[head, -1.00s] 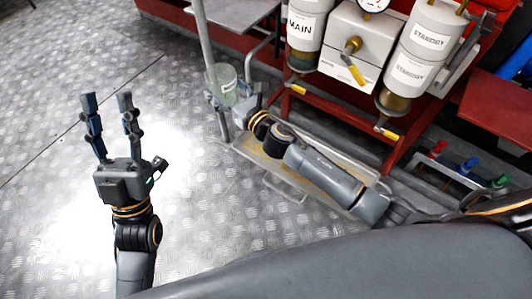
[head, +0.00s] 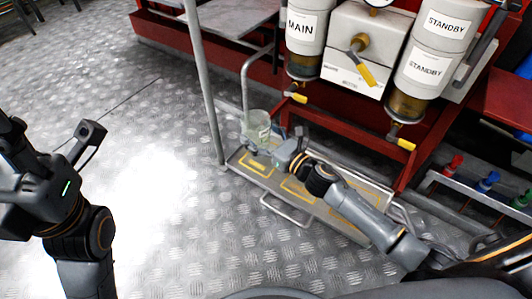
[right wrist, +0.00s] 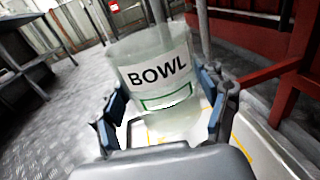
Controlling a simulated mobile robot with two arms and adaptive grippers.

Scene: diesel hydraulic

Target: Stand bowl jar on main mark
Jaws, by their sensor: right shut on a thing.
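The bowl jar (head: 257,124) is a translucent pale green jar. Its white BOWL label shows in the right wrist view (right wrist: 158,75). My right gripper (head: 265,148) is shut on its lower part, with one finger on each side. The jar is over the left end of a metal tray (head: 328,212) with yellow outlined marks; I cannot tell whether its base touches. One yellow outline (head: 256,165) is just in front of the jar. I cannot read which mark is main. My left gripper (head: 12,140) is at the left edge, partly cut off, away from the jar.
A grey post (head: 205,85) stands just left of the jar. A canister labelled MAIN (head: 303,28) and STANDBY canisters (head: 430,45) hang on a red frame (head: 345,122) behind the tray. Colored-handled items (head: 487,181) stand at right.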

